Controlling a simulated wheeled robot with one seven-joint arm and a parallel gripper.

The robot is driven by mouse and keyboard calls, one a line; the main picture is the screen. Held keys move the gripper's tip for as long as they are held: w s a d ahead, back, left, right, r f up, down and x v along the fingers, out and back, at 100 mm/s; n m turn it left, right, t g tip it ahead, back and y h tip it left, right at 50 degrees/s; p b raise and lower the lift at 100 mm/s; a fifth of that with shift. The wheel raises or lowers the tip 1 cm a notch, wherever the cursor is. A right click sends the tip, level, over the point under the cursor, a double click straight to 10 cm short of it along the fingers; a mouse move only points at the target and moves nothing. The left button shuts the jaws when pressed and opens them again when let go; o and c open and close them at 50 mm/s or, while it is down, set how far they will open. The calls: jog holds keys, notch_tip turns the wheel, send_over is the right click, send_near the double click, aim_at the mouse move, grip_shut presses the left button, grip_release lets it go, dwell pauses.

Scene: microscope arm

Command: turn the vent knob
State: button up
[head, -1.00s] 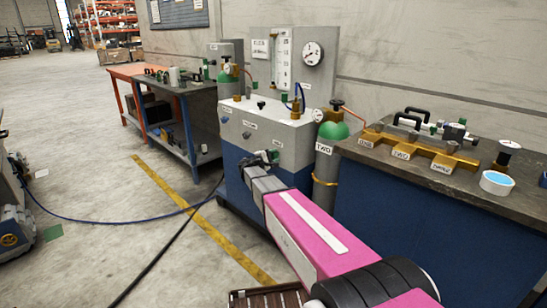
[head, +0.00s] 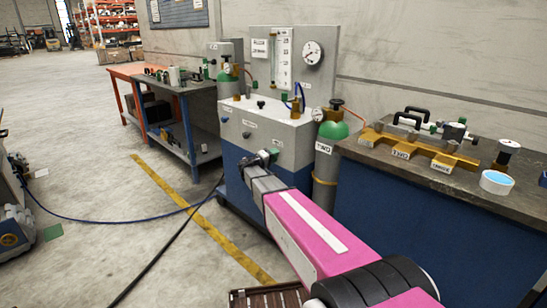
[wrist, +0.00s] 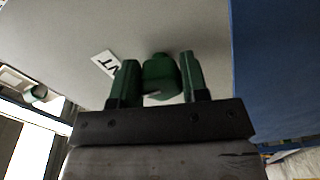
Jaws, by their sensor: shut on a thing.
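The green vent knob (wrist: 160,72) sticks out of the grey front face of the blue-and-grey cart (head: 296,152). In the wrist view it sits between the two fingers of my gripper (wrist: 158,80), which is shut on it. A white label (wrist: 104,64) beside the knob is partly hidden, with only its last letters showing.
A green-topped cylinder (head: 329,150) stands close at the cart's right. A workbench (head: 480,190) with brass fittings is at the right. A blue hose (head: 110,221) and a black cable cross the floor.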

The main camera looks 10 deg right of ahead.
dwell(0.4)
jog(key=o, duration=0.9)
jog(key=shift+o, duration=0.2)
jog(key=v, duration=1.1)
jog(key=shift+d, duration=0.1)
jog(key=s+d+f+m+g+y, duration=0.2)
jog(key=s+d+f+g+y, duration=0.35)
jog(key=s, duration=0.55)
jog(key=s+d+f+m+g+y, duration=0.1)
jog(key=s+d+f+g+y, duration=0.45)
jog(key=s, duration=0.55)
jog(key=s+a+f+m+y, duration=0.1)
jog(key=s+a+f+y, duration=0.1)
jog(key=s, duration=0.6)
jog(key=shift+s+f+y, duration=0.2)
jog(key=shift+f+y, duration=0.05)
jog(key=shift+y, duration=0.55)
